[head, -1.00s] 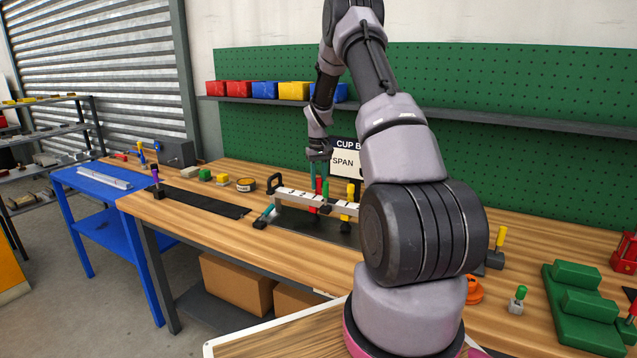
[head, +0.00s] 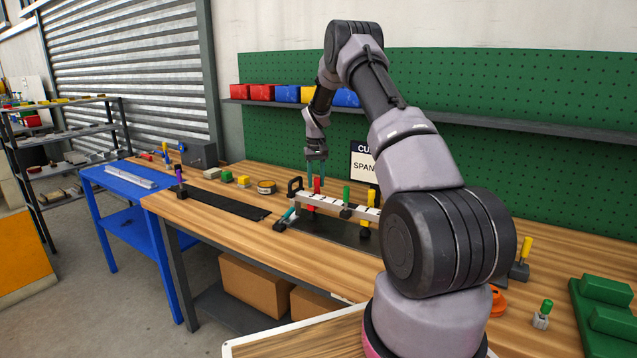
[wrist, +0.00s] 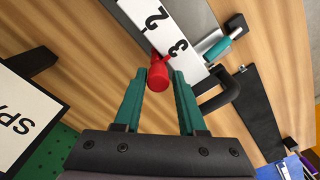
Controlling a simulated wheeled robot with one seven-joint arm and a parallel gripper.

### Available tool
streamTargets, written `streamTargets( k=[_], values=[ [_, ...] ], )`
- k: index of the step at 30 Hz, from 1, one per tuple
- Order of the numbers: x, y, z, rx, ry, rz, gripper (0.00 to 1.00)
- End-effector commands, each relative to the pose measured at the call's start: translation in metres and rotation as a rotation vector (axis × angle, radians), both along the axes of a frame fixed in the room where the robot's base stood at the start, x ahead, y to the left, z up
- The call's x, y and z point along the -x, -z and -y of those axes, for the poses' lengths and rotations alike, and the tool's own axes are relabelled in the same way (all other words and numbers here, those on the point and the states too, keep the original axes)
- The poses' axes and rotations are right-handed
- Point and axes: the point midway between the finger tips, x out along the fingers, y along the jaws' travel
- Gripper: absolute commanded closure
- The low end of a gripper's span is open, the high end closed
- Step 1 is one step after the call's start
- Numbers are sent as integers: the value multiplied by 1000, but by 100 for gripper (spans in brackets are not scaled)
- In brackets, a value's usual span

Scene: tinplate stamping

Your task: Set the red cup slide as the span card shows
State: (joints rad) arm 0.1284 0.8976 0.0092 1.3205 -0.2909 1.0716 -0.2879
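The wrist view shows gaps between the handle and both fingers (wrist: 158,80). The span card (head: 362,166) stands behind the rail. My arm hides its right part; the wrist view shows only a corner of it (wrist: 28,115).
A black handle (head: 295,187) rises at the rail's left end. My arm covers the rail's right end.

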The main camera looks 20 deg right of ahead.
Motion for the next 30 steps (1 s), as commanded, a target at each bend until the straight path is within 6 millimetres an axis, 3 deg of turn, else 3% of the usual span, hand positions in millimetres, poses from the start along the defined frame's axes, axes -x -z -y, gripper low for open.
streamTargets(
  k=[10,14,24,30],
  values=[
    [2,1,0,-1,0,-5,40],
    [1,-9,0,0,0,-4,40],
    [1,-74,-1,0,0,-2,40],
    [1,-100,0,1,-1,-3,40]
  ],
)
